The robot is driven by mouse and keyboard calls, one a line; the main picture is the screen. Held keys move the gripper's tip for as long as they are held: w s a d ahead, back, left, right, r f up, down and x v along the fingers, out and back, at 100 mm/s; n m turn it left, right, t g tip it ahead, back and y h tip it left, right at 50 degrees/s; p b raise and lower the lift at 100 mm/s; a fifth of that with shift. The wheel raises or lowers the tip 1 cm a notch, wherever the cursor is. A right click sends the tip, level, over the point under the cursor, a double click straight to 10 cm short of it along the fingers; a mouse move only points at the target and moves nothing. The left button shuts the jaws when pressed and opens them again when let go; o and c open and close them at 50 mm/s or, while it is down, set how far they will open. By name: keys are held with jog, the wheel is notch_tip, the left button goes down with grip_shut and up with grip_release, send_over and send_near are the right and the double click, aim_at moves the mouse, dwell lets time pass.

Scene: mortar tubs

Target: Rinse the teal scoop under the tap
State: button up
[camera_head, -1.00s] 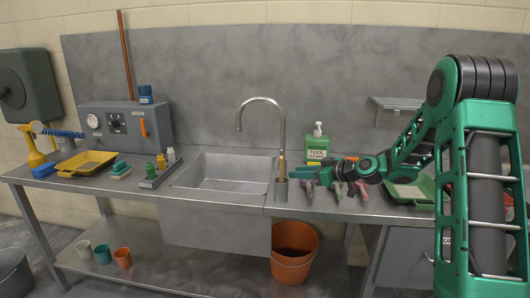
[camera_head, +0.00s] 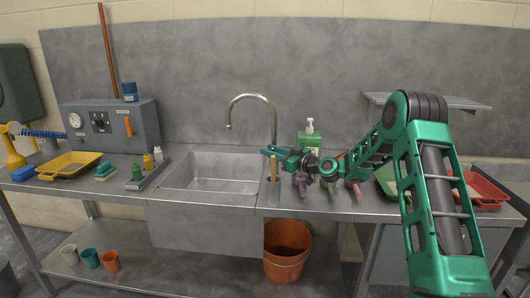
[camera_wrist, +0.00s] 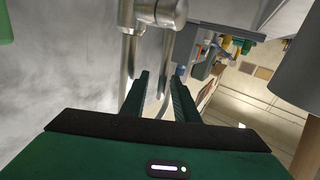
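The tap (camera_head: 252,97) is a tall, curved metal spout behind the sink (camera_head: 212,178). No water shows. My gripper (camera_head: 268,151) is at the sink's right rear, close to the tap's column. In the wrist view its two dark green fingers (camera_wrist: 163,98) are apart with nothing held between them. The metal tap (camera_wrist: 130,55) stands close beyond the fingertips. Tools with purple (camera_head: 301,185), dark (camera_head: 328,184) and red (camera_head: 354,188) parts are at the counter's right, partly hidden by my arm.
A wooden handle (camera_head: 273,166) stands upright in a holder right of the sink. A soap bottle (camera_head: 310,136) is behind my gripper. A red tray (camera_head: 482,190) is right. An orange bucket (camera_head: 285,262) sits below.

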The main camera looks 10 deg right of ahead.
jog(key=x, duration=0.3)
grip_shut()
dwell(1.6)
